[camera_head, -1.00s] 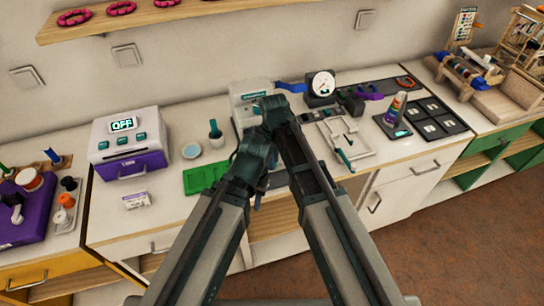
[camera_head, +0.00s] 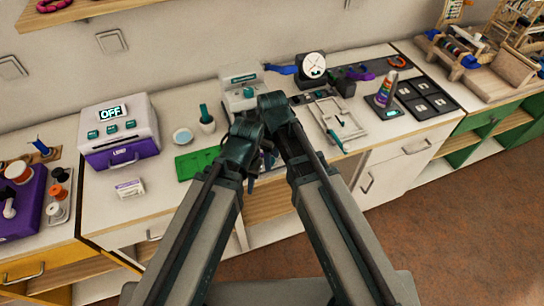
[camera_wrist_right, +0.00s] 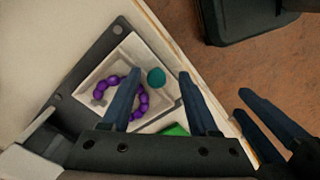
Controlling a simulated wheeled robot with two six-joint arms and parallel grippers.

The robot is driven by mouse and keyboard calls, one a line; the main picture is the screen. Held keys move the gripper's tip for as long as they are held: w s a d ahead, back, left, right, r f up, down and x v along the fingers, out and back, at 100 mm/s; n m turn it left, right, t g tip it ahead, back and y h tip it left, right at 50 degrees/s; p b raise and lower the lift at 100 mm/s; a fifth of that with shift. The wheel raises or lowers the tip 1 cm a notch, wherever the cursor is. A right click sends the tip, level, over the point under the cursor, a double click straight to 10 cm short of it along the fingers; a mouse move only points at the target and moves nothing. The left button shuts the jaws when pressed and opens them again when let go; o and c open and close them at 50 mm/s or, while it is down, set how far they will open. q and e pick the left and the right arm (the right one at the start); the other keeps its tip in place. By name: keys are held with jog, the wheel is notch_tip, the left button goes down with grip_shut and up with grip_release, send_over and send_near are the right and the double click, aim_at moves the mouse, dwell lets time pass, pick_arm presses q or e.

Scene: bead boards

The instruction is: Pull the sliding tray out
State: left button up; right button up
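The sliding tray (camera_wrist_right: 122,58) shows in the right wrist view as a pale square tray on a dark base, with a purple bead ring (camera_wrist_right: 108,84) in it. A round teal knob (camera_wrist_right: 156,77) is at its right corner. My right gripper (camera_wrist_right: 159,74) is open above the tray, its fingers on either side of the knob in the picture; I cannot tell whether they touch it. My left gripper (camera_wrist_right: 240,101) is open and empty to the right, over the floor side. In the head view my arms hide the tray, in front of the white machine (camera_head: 238,88).
A purple-fronted oven (camera_head: 122,130) and small box (camera_head: 130,188) are further left. A pale frame (camera_head: 338,118) lies to the right. Open floor (camera_head: 430,215) is at the front right.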

notch_tip(320, 180, up, 14)
jog(key=p, duration=1.3)
jog(key=shift+p, duration=0.4)
jog(key=shift+f, duration=0.1)
jog(key=s+d+m, duration=0.4)
jog(key=d+m, duration=0.8)
jog(key=d, duration=0.2)
jog(key=s+a+n, duration=0.1)
jog(key=s+a, duration=0.1)
jog(key=a, duration=0.3)
jog(key=s+a+n+h, duration=0.1)
jog(key=s+a+n, duration=0.1)
jog(key=a, duration=0.3)
jog(key=shift+s+a+f, duration=0.15)
jog(key=shift+s+a, duration=0.05)
jog(key=shift+s, duration=0.65)
jog(key=shift+w, duration=0.1)
